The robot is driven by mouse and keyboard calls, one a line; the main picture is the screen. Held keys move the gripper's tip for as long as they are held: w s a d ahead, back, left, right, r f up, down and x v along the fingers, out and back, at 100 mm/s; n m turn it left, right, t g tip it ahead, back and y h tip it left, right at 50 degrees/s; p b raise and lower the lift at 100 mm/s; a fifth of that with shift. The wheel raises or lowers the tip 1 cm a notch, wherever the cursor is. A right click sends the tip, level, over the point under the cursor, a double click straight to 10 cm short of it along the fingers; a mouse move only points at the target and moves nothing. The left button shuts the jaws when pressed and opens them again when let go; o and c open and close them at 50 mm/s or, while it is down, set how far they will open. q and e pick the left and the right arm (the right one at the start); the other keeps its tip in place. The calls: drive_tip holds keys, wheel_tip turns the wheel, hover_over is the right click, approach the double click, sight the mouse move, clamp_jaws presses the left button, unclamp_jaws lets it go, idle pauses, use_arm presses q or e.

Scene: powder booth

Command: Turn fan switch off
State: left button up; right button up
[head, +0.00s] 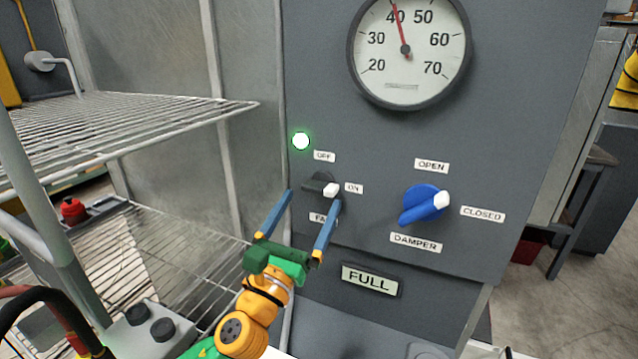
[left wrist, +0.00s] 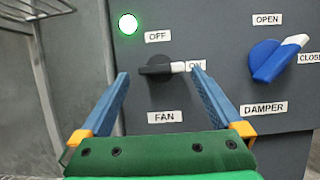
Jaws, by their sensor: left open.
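The fan switch (head: 318,184) is a dark rotary knob with a white tip on the grey panel. Its tip points right, at the ON label (head: 354,188). The OFF label (head: 324,156) is above it and the FAN label (left wrist: 165,117) below it. My left gripper (head: 314,198) is open, with its blue fingers aimed at the panel. In the left wrist view the knob (left wrist: 157,67) appears between the two fingertips, the right one close to its white tip. I cannot tell whether they touch. My right gripper is not in view.
A green-rimmed lamp (head: 300,141) glows above the switch. The blue damper knob (head: 424,204) sits to the right, its white tip toward CLOSED. A round gauge (head: 408,50) is above and a FULL sign (head: 370,280) below. Wire shelves (head: 120,130) stand at left.

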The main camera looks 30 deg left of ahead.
sight(316, 193)
use_arm(q)
drive_tip(key=x, duration=0.3)
drive_tip(key=shift+d+r+p, duration=0.1)
drive_tip(key=shift+p, duration=0.2)
drive_tip(key=shift+w, duration=0.3)
drive_tip(key=shift+s, duration=0.2)
drive_tip(key=c, duration=1.2)
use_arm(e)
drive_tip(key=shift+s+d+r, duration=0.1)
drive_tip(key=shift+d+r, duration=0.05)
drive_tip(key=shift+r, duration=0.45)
